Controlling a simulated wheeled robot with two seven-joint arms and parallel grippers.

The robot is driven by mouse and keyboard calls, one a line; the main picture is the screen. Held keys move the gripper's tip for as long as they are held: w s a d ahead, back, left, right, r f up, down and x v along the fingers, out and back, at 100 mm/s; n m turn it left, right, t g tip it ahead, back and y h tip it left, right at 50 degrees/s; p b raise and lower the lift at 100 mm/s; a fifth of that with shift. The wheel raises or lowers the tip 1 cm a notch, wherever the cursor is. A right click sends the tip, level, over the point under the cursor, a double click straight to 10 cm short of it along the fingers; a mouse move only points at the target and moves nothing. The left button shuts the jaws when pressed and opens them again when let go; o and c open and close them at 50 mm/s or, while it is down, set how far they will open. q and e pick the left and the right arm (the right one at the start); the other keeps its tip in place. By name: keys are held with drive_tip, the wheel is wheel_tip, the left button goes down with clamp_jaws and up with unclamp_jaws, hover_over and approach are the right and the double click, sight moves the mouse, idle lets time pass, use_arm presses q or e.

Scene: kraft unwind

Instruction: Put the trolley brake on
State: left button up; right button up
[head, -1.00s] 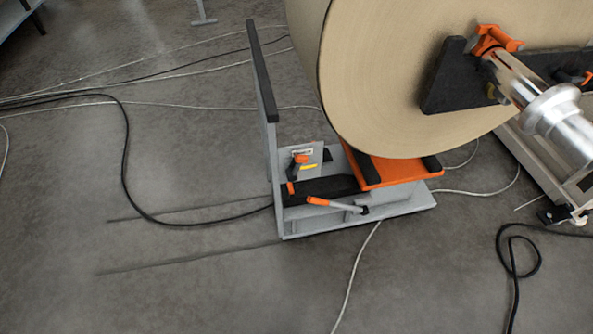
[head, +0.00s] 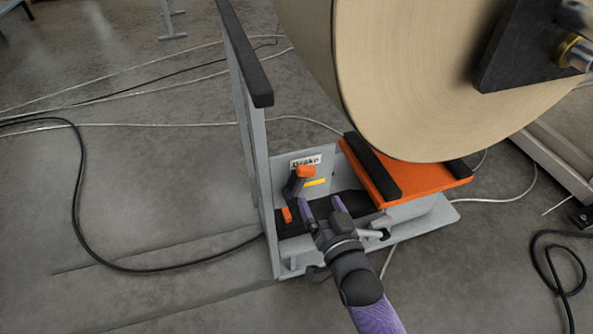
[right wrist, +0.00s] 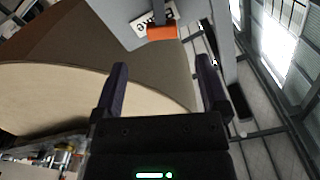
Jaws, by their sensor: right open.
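The trolley (head: 284,259) is a grey frame with an upright handle on the left and an orange bed (head: 425,182). A grey plate on it carries a "Brake" label (head: 306,161). The brake lever (head: 304,172), dark with an orange end, stands in front of that plate, tilted up to the right. Its orange end also shows in the right wrist view (right wrist: 162,32), beyond the fingertips. My right gripper (head: 323,203) is open and empty, just below and right of the lever, apart from it. My left gripper is not in view.
A large paper roll (head: 420,90) hangs over the trolley bed and limits room on the right. The trolley's upright handle (head: 246,60) bounds the left side.

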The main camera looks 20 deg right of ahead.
sight(308, 175)
drive_tip(key=w+b, duration=0.4)
drive_tip(key=w, duration=0.5)
drive_tip(key=shift+a+r, duration=0.1)
drive_tip(key=shift+a, duration=0.05)
drive_tip(key=shift+w+r, duration=0.1)
drive_tip(key=shift+w, duration=0.05)
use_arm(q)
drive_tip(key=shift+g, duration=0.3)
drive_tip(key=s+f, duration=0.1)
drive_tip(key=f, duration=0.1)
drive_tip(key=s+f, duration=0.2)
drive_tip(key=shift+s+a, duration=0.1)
use_arm(e)
drive_tip(key=c, duration=1.2)
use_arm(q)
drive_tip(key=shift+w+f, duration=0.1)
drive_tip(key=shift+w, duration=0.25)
use_arm(e)
clamp_jaws()
